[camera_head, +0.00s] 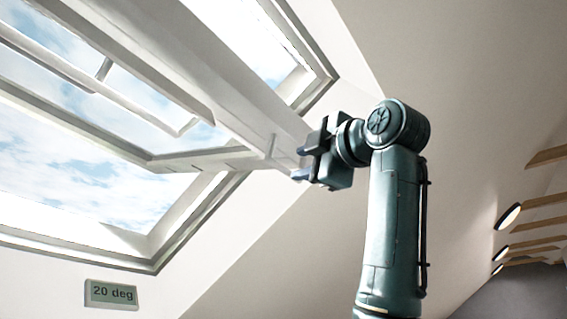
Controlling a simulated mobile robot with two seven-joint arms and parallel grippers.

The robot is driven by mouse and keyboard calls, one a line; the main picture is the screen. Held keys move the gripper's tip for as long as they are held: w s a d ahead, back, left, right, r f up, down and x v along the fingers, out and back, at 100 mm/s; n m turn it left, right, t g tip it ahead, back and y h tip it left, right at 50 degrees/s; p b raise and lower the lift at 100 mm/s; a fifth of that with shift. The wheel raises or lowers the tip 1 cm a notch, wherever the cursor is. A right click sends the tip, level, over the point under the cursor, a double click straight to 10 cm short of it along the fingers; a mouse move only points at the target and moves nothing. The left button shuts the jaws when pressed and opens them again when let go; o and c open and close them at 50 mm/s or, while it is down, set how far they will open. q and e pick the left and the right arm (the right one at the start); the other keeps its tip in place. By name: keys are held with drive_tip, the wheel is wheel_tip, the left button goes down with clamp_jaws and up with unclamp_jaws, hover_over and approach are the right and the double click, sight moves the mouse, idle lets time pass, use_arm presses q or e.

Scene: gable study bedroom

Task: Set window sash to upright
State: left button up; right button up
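The window sash (215,92) is a pale frame with glass, swung out of the roof opening and tilted. Its lower right corner reaches toward the middle of the view. My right gripper (306,161) is at that corner, coming from the right. Its two fingers are apart, one above and one below the sash's end. I cannot tell whether they press on the sash or stand just around it. My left gripper is not in view.
The fixed window frame (205,207) surrounds the opening, with sky and clouds beyond. A small display (111,294) below it reads "20 deg". The sloped ceiling (460,70) lies to the right, with wooden beams (545,224) and round lamps (509,216) farther off.

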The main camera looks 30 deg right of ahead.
sight(285, 169)
drive_tip(key=p+x, duration=0.2)
drive_tip(key=x, duration=0.4)
drive_tip(key=shift+w+r, duration=0.2)
drive_tip(key=shift+w, duration=0.1)
drive_tip(key=shift+w+p, duration=0.45)
drive_tip(key=shift+w, duration=0.3)
drive_tip(key=shift+c, duration=0.2)
clamp_jaws()
